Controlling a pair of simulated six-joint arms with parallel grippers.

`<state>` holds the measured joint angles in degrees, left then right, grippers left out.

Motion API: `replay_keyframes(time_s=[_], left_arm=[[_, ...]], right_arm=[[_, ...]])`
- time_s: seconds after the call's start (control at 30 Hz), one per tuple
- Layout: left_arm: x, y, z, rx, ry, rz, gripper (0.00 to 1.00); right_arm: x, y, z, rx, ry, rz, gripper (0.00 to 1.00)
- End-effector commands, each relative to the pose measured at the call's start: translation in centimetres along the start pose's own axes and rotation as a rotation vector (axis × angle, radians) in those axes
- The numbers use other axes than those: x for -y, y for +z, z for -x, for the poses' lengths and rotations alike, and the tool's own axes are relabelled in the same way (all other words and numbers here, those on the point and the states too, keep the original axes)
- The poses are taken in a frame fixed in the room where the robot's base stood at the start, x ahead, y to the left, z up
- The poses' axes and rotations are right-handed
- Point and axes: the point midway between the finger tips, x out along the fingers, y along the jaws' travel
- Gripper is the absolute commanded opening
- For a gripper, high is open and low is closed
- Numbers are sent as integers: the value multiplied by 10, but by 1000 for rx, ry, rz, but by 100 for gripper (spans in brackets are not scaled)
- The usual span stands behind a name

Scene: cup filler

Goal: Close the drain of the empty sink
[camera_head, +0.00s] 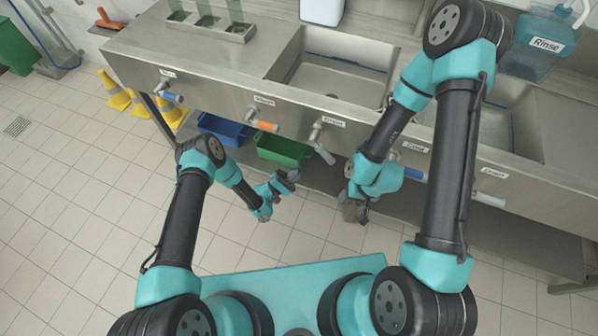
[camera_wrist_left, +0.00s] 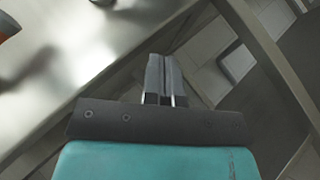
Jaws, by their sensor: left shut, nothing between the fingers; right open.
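The metal sink unit has a left basin (camera_head: 340,78) that looks empty and a right basin (camera_head: 515,105) partly hidden behind my right arm. Labelled valves line its front face. A valve with a grey handle (camera_head: 324,153) sits below the left basin, its handle slanting down to the right; the small label is hard to read. Another pale handle (camera_head: 490,199) at far right lies nearly level. My left gripper (camera_head: 291,178) is shut and empty, below and left of the grey handle; its fingers show in the left wrist view (camera_wrist_left: 160,76). My right gripper (camera_head: 352,211) is open, low before the sink.
Other valves have an orange handle (camera_head: 267,126) and blue handles (camera_head: 172,97). A blue bin (camera_head: 223,130) and a green bin (camera_head: 283,150) are under the counter. A blue Rinse container (camera_head: 540,45) stands at the back right.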

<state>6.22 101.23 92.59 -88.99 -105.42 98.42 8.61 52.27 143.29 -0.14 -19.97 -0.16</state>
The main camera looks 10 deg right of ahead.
Motion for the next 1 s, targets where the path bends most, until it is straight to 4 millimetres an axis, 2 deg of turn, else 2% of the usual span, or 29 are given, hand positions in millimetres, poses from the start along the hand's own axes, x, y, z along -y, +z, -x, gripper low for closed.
replay_keyframes(time_s=[0.6,0.8,1.0], left_arm=[[0,4,-90,4,0,0,0],[0,23,-107,2,-1,1,0],[0,28,-113,0,1,-1,0]], right_arm=[[0,0,0,0,0,0,54],[0,0,0,0,0,0,54],[0,0,0,0,0,0,54]])
